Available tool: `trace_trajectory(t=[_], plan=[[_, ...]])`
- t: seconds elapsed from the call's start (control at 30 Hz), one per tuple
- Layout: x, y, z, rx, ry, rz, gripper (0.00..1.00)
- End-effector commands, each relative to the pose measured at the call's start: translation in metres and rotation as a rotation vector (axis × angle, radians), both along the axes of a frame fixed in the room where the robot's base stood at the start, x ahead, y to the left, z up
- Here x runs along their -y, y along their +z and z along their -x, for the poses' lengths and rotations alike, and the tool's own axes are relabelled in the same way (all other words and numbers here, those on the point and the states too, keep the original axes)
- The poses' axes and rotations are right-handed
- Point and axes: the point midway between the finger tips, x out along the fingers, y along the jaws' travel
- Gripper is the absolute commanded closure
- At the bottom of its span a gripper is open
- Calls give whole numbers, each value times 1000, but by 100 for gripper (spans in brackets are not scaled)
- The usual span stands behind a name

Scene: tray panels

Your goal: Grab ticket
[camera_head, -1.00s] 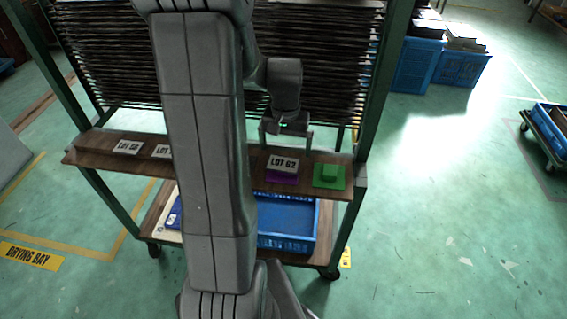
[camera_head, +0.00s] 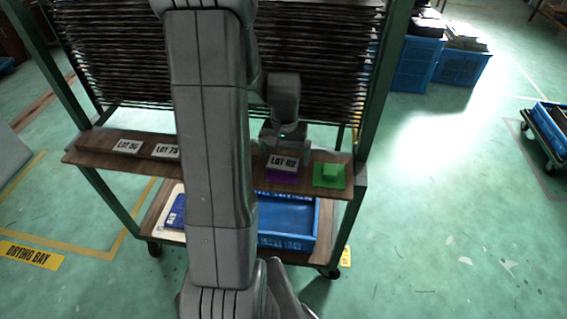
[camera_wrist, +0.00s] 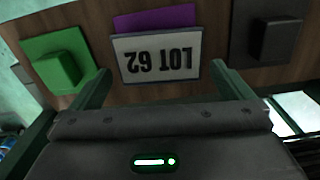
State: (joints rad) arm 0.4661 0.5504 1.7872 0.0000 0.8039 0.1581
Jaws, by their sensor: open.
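The ticket marked LOT 62 (camera_head: 283,162) is a pale card on the wooden shelf (camera_head: 217,177), lying over a purple square. In the wrist view the LOT 62 ticket (camera_wrist: 156,57) appears upside down, with the purple piece (camera_wrist: 155,20) showing behind it. My gripper (camera_head: 286,150) is open just above and behind this ticket. In the wrist view its two fingers (camera_wrist: 160,83) stand either side of the card's near edge, with nothing shut between them. Two more tickets, LOT 36 (camera_head: 128,146) and LOT 73 (camera_head: 167,151), lie further left on the shelf.
A green block on a green square (camera_head: 329,176) sits right of the ticket. A dark block (camera_wrist: 268,38) is on the other side in the wrist view. The rack's dark stacked panels (camera_head: 320,60) rise behind the shelf. A blue crate (camera_head: 288,241) stands below.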

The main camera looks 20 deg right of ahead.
Motion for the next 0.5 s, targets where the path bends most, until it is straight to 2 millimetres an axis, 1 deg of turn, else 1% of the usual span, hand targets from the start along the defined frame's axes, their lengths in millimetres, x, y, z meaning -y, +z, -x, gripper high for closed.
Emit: trace_trajectory(t=[0.3,0.33,0.47,0.5], plan=[[0,-1,0,0,0,0,0],[0,-1,0,0,0,0,2],[0,-1,0,0,0,0,28],[0,-1,0,0,0,0,35]])
